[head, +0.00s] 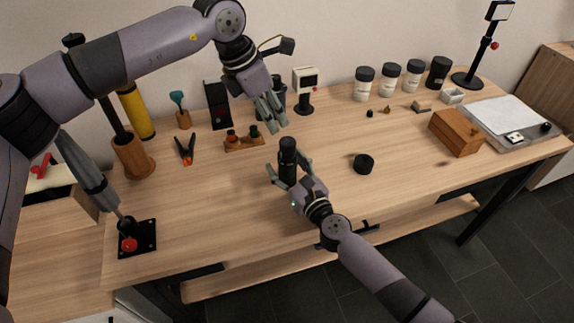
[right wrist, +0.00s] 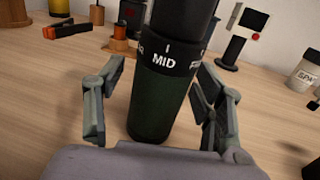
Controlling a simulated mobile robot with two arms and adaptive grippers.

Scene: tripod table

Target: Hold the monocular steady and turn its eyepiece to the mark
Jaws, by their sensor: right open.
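The monocular (head: 288,160) stands upright on the table, a dark cylinder with a black upper part. In the right wrist view it has a dark green body (right wrist: 157,105) and a black ring (right wrist: 166,58) lettered "MID", with a short white line above; more lettering is cut off by the curve on both sides. My right gripper (head: 290,172) is open, with one finger on each side of the monocular's body; gaps show beside it in the wrist view. My left gripper (head: 271,115) hangs above the table, behind and left of the monocular's top, apart from it; its finger opening is unclear.
A black round puck (head: 363,164) lies right of the monocular. Behind stand a wooden holder (head: 244,144) with small pieces and a small white-headed stand (head: 305,90). A wooden box (head: 456,133) and several lidded jars are farther right. The table front between is clear.

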